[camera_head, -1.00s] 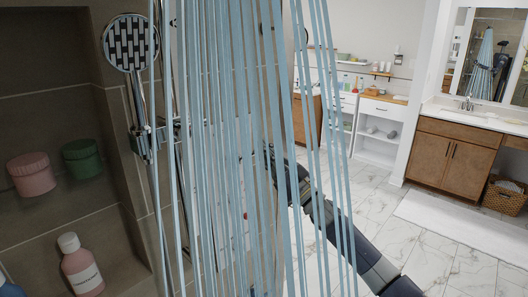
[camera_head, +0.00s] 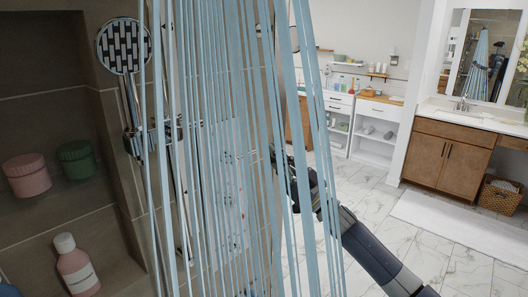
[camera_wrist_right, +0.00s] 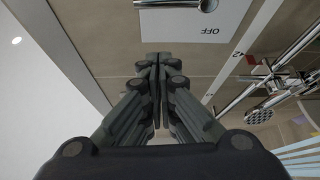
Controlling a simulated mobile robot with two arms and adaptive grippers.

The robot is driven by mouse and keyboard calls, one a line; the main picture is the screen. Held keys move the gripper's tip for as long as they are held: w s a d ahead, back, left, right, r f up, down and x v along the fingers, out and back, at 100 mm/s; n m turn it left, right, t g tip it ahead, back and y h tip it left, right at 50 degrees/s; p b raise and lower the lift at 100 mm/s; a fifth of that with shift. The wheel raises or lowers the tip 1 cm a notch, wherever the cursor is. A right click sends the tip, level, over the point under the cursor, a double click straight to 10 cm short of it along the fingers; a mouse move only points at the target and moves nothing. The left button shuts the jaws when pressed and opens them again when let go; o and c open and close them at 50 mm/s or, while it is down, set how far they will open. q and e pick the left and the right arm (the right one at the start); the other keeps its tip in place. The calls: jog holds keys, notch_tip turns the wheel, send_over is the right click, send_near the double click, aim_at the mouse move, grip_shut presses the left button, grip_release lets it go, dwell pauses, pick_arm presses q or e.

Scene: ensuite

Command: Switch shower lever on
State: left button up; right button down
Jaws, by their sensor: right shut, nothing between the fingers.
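The shower lever (camera_wrist_right: 190,4) is a chrome handle at the top edge of the right wrist view, partly cut off. It sits over a pale plate (camera_wrist_right: 195,28) with "OFF" shown upside down. My right gripper (camera_wrist_right: 157,58) is shut and empty, its fingertips just short of the plate's lower edge in that view; I cannot tell if they touch. In the head view my right gripper (camera_head: 273,155) is partly hidden behind light blue water streams (camera_head: 205,100), which are falling. I cannot make out the lever there. My left gripper is not in view.
A chrome hand shower (camera_head: 124,45) hangs on its rail at left. A niche holds a pink jar (camera_head: 27,176), a green jar (camera_head: 75,160) and a pink bottle (camera_head: 76,268). Open marble floor (camera_head: 370,210) lies to the right, before a wooden vanity (camera_head: 440,155).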

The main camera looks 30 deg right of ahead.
jog(key=b+v, duration=0.1)
jog(key=v, duration=0.3)
jog(key=shift+a, duration=0.1)
jog(key=shift+f, duration=0.1)
dwell(0.5)
